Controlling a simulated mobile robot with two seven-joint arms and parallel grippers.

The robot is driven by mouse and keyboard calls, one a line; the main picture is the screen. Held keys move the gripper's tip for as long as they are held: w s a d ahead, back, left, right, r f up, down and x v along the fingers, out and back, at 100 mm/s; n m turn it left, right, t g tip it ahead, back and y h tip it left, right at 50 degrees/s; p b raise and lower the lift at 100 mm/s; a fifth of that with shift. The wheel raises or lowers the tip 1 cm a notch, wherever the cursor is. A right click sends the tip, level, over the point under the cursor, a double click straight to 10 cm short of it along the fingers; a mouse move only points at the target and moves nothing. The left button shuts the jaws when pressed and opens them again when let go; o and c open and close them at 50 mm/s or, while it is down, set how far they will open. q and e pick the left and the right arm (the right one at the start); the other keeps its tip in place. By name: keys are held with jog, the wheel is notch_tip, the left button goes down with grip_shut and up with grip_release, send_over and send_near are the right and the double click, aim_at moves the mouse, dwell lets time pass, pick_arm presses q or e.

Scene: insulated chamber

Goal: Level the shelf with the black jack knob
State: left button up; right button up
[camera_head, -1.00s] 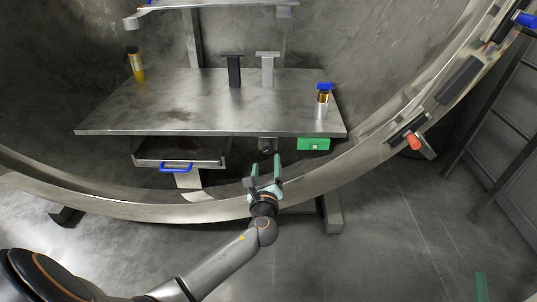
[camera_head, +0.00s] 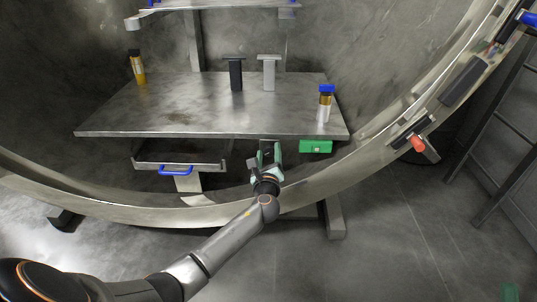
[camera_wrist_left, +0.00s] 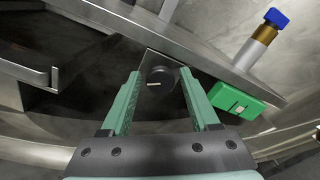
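The black jack knob (camera_wrist_left: 158,76) shows in the left wrist view on a plate under the shelf, with a small pale mark on its face. My left gripper (camera_head: 268,149) is open below the shelf's front edge, its green fingers pointing at the knob. In the left wrist view the gripper (camera_wrist_left: 160,82) has one fingertip on each side of the knob; I cannot tell whether they touch it. The head view hides most of the knob behind the gripper. The metal shelf (camera_head: 150,112) spans the chamber. A green patch (camera_head: 510,292) at the lower right is perhaps my right gripper.
A green box (camera_head: 316,147) hangs under the shelf, right of my left gripper. A drawer with a blue handle (camera_head: 176,170) is to the left. A blue-capped bottle (camera_head: 325,103), an amber bottle (camera_head: 138,68) and two T-shaped posts stand on the shelf. The chamber rim (camera_head: 330,184) curves below.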

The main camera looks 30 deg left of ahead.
pick_arm(q)
grip_shut()
jog(key=shift+f, duration=0.1)
pick_arm(e)
jog(key=shift+f, duration=0.15)
pick_arm(q)
jog(key=n+b, duration=0.2)
jog(key=n, duration=0.1)
jog(key=shift+f+n, duration=0.1)
jog(key=shift+n, duration=0.3)
jog(key=n+b, duration=0.3)
jog(key=n, duration=0.2)
jog(key=shift+f+n, duration=0.1)
jog(key=shift+n, duration=0.2)
jog(key=n+b, duration=0.1)
jog(key=n, duration=0.2)
jog(key=shift+b, duration=0.35)
jog(key=shift+n+b, duration=0.75)
jog(key=shift+n, duration=1.35)
pick_arm(e)
notch_tip(320, 180, down, 8)
jog(key=m, duration=0.1)
jog(key=shift+w+a+f, duration=0.15)
jog(key=shift+a+f, duration=0.05)
jog(key=shift+a, duration=0.2)
